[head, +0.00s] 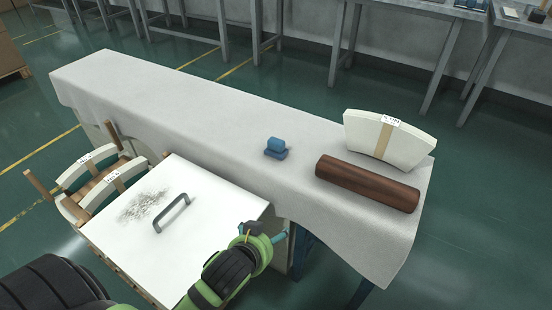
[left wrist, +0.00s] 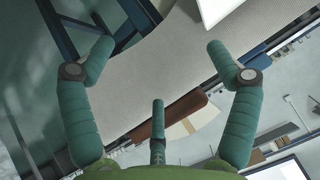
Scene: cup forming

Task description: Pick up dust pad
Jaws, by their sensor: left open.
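The dust pad appears to be the small blue block (head: 276,147) with a wider base, sitting on the cloth-covered long table near its middle. My left gripper (head: 264,233) is at the near side of the table, below and apart from the blue block, by the right corner of the white panel. In the left wrist view its teal fingers (left wrist: 160,62) are spread and empty. I cannot make out the blue block in that view. My right gripper is not in view.
On the light table cloth (head: 190,105) lie a brown roller (head: 367,184) and a fan-shaped white stack (head: 390,138), both right of the blue block. A white panel (head: 205,225) with a grey handle and dark dust is at the near left. The table's left part is clear.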

